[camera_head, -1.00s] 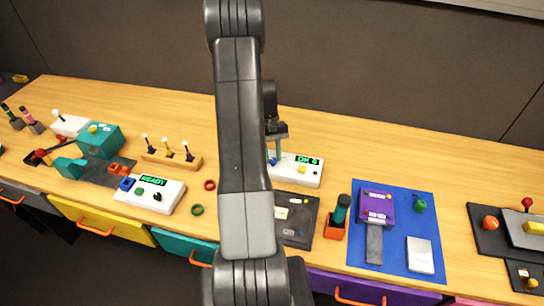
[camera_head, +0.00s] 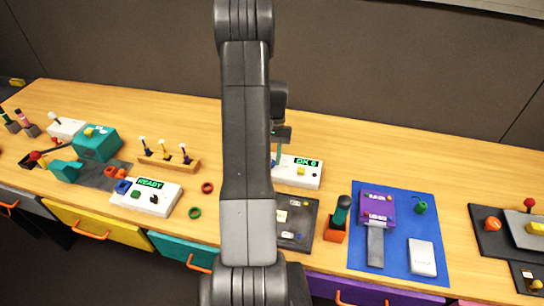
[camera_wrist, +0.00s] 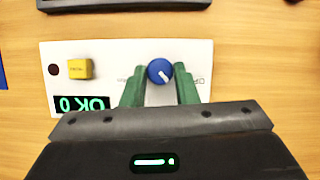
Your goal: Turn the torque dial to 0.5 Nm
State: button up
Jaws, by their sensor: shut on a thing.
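The dial is a round blue knob (camera_wrist: 160,72) with a white pointer mark, on a white panel (camera_wrist: 120,55). In the wrist view its pointer aims to the lower right. My gripper (camera_wrist: 160,82) has green fingers, one on each side of the knob, shut on it. The panel's green display (camera_wrist: 83,104) appears upside down there and seems to read "OK 0". In the head view the white panel (camera_head: 290,180) is partly behind my arm, and the knob is mostly hidden. Printed marks beside the knob are partly covered by the fingers.
A yellow block-shaped button (camera_wrist: 81,69) stands on the same panel. In the head view a black tray (camera_head: 308,207) lies in front of it, with an orange holder (camera_head: 335,234) to the right. A white "READY" panel (camera_head: 165,203) stands left. Wood behind the panel is clear.

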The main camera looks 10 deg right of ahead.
jog(key=o, duration=1)
jog(key=p+v, duration=0.7)
jog(key=v, duration=0.7)
jog(key=shift+s+f, duration=0.1)
jog(key=shift+f, duration=0.05)
jog(key=b+x, duration=0.7)
jog(key=x, duration=0.6)
jog(key=shift+s+f, duration=0.1)
jog(key=shift+f, duration=0.2)
jog(key=shift+r, duration=0.15)
